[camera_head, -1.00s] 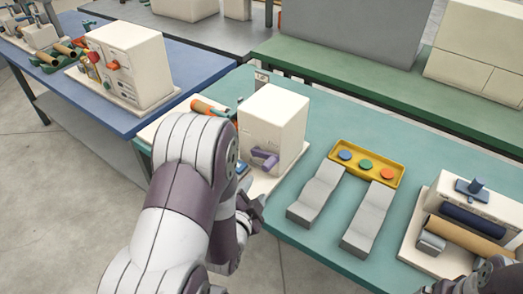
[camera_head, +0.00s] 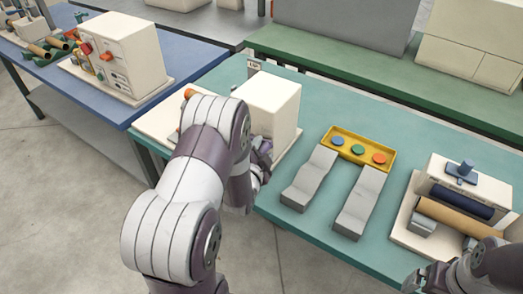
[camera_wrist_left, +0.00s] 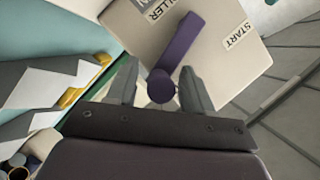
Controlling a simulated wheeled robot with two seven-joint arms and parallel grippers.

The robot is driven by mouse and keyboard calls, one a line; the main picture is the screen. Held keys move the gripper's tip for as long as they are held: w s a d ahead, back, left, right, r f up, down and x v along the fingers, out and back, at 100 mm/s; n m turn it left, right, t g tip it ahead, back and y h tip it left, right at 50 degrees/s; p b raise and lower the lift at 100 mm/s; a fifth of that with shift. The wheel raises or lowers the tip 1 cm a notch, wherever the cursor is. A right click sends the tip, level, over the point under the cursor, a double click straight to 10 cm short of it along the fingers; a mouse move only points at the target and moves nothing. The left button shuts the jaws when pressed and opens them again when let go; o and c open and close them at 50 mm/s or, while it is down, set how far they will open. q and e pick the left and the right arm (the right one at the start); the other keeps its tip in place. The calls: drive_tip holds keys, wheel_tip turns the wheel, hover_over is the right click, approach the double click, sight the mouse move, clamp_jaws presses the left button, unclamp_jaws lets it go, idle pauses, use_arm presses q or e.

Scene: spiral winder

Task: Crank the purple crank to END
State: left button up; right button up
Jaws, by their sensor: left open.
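The purple crank (camera_wrist_left: 180,42) sits on a pale panel (camera_wrist_left: 222,62) in the left wrist view. Its arm runs down to a round handle (camera_wrist_left: 162,86). START is printed right of the crank, and part of a word ending in LLER shows above it. My left gripper (camera_wrist_left: 160,82) is open, with one finger on each side of the handle; I cannot tell whether they touch it. In the head view my left gripper (camera_head: 262,155) is at the front of the cream box (camera_head: 272,105) and hides the crank. My right gripper (camera_head: 418,280) is at the lower right, its jaws unclear.
The box stands on a teal table (camera_head: 330,110). Right of it are grey wavy blocks (camera_head: 310,180), a yellow tray (camera_head: 388,167) with coloured discs, and a roller machine (camera_head: 465,205). A blue table (camera_head: 60,95) with another machine stands at the left.

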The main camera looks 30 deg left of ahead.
use_arm(q)
drive_tip(key=shift+s, duration=0.1)
clamp_jaws()
drive_tip(key=shift+r+n+p, duration=0.3)
drive_tip(key=shift+r+p, duration=0.15)
drive_tip(key=shift+r, duration=0.05)
drive_tip(key=shift+f, duration=0.15)
drive_tip(key=shift+c, duration=0.9)
unclamp_jaws()
drive_tip(key=shift+o, duration=0.9)
drive_tip(key=v, duration=1.2)
drive_tip(key=shift+s+r, duration=0.2)
drive_tip(key=shift+s, duration=0.1)
drive_tip(key=shift+a, duration=0.15)
